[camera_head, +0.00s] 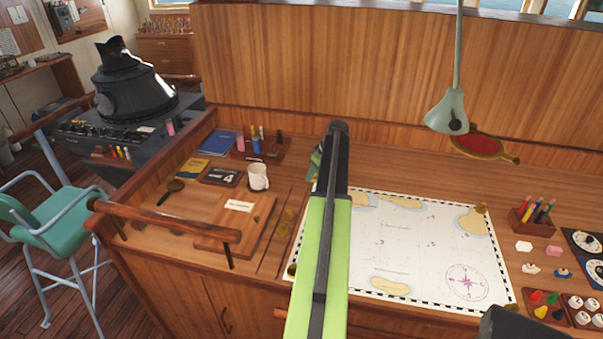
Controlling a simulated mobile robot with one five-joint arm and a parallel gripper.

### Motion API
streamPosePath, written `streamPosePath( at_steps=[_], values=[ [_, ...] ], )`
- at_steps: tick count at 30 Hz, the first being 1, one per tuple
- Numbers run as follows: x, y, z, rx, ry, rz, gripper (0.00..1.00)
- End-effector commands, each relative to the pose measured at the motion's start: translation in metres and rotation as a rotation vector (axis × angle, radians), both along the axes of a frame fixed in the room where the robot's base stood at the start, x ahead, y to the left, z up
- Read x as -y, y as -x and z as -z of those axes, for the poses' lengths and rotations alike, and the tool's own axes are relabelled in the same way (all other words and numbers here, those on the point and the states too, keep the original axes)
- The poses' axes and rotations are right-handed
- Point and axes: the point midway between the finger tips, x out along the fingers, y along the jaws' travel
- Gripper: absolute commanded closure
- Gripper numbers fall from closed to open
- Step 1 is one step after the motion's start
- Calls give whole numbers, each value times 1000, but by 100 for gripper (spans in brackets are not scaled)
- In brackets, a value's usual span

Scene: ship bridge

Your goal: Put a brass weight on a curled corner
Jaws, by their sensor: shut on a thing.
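A white nautical chart (430,238) with a black-and-white border lies on the wooden desk, its left part hidden by my green arm. Another brass weight (292,270) is at the lower left, by the chart's edge. Two more brass weights, one farther back (290,214) and one nearer (283,229), stand left of the chart. The chart's upper left corner is hidden behind my arm; I cannot tell which corner is curled.
A pen box (531,222), game pieces and dials stand right of the chart. A lamp (447,112) hangs above its back edge. A mug (258,177), books and a wooden board (235,222) occupy the left desk. A wooden rail (165,219) runs along the front left.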

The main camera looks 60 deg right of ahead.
Motion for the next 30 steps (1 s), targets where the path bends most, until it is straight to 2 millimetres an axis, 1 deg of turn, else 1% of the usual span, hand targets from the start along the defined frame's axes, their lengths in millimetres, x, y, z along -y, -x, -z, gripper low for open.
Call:
streamPosePath(
  at_steps=[1,4,9,14,17,20,22,24,26,28,30],
  values=[
    [6,11,-15,0,-1,2,100],
    [16,28,-26,1,-1,2,100],
    [25,45,-34,1,0,1,100],
    [27,50,-34,1,0,-1,100],
    [31,46,-27,1,0,-1,100],
    [42,32,-10,1,0,-2,100],
    [51,18,3,1,0,-3,100],
    [57,7,11,0,0,-2,100],
    [58,5,11,0,-1,-1,100],
    [57,5,8,0,0,0,100],
    [56,6,9,0,0,0,100]
  ],
)
